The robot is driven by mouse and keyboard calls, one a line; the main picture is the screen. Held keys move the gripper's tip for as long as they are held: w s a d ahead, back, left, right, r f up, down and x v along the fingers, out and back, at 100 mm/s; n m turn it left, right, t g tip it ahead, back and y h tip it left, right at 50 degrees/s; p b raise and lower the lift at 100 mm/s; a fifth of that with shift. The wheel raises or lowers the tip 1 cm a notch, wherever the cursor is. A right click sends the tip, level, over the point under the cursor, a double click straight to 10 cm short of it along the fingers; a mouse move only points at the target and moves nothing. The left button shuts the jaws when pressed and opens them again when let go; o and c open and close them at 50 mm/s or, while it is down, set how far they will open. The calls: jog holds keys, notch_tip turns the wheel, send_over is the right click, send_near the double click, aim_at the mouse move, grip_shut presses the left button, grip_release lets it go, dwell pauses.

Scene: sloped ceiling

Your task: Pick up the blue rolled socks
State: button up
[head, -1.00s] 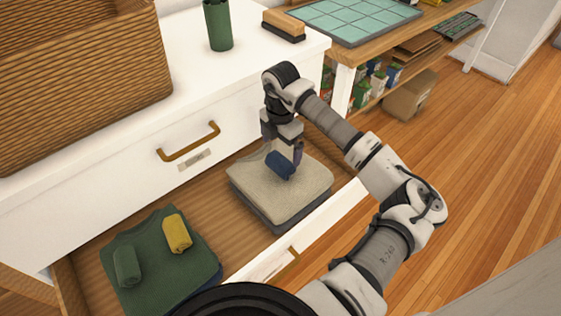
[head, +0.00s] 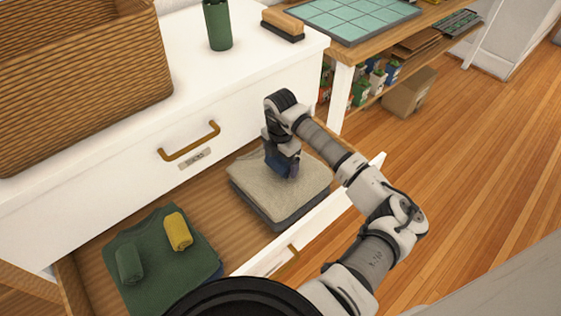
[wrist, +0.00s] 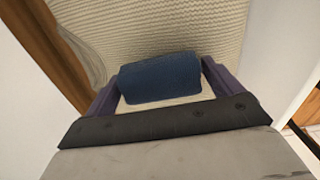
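The blue rolled socks (wrist: 160,80) lie on the beige folded garment (head: 255,185) at the top of a stack in the open drawer. My gripper (wrist: 161,74) is lowered over them, pointing down, with one finger at each end of the roll. The fingers are wide apart, with little or no gap to the socks; firm contact cannot be made out. In the head view the socks are mostly hidden by my gripper (head: 284,173).
Left in the drawer (head: 165,190), a green folded garment (head: 145,235) bears yellow (head: 178,231) and green (head: 129,264) rolled socks. The drawer front (head: 325,218) stands close on the near side. A wicker basket (head: 80,85) stands on the dresser.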

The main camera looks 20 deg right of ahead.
jog(key=c, duration=0.7)
jog(key=shift+r, duration=0.1)
jog(key=shift+c, duration=0.2)
